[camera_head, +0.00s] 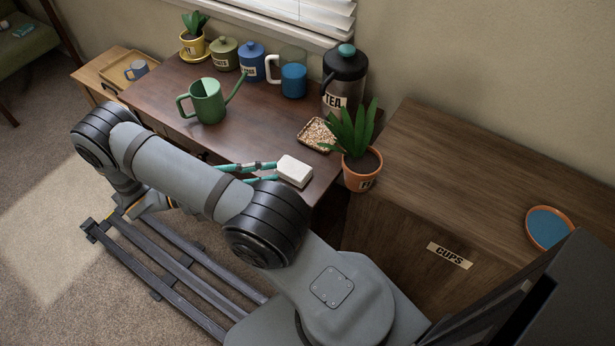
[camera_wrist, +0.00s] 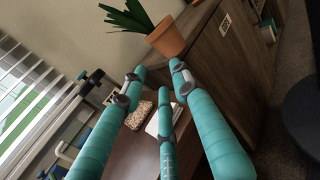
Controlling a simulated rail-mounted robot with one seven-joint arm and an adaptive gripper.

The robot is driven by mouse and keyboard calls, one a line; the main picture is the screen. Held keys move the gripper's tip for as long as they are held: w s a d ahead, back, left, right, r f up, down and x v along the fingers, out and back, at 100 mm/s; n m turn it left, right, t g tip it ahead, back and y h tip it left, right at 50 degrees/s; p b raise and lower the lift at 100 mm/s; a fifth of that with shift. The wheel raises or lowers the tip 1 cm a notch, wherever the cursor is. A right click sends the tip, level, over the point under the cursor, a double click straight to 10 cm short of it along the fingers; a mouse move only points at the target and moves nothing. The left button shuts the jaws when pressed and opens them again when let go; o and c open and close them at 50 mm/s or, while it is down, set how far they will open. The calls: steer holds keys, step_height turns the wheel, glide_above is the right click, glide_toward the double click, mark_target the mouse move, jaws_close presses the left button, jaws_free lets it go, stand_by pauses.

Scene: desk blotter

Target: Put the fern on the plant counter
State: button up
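A spiky green plant in a terracotta pot (camera_head: 361,172), with a small label on its front, appears to stand at the near left corner of the brown wooden counter (camera_head: 450,170). A second green plant in a yellow pot (camera_head: 193,45) stands at the far left of the desk. I cannot tell from the labels which is the fern. The counter front carries a "CUPS" label (camera_head: 450,255). My gripper (camera_head: 262,170) has teal fingers, spread open and empty, left of the terracotta pot. In the wrist view the terracotta pot (camera_wrist: 167,38) is beyond the fingertips (camera_wrist: 160,80).
A white block (camera_head: 294,170) lies on the desk by my fingertips. A tray of brown bits (camera_head: 318,135) and a dark "TEA" canister (camera_head: 344,80) are near the plant. A green watering can (camera_head: 208,101), jars and mugs stand further left. An orange-rimmed blue dish (camera_head: 549,227) sits on the counter.

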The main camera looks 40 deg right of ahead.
mark_target(361, 163)
steer(key=shift+s+d, duration=0.15)
steer(key=shift+d, duration=0.1)
steer(key=shift+c, duration=0.7)
steer(key=p+x, duration=0.1)
steer(key=x, duration=1.1)
steer(key=shift+s, duration=0.2)
jaws_close()
steer(key=shift+s+d, duration=0.25)
steer(key=shift+d, duration=0.4)
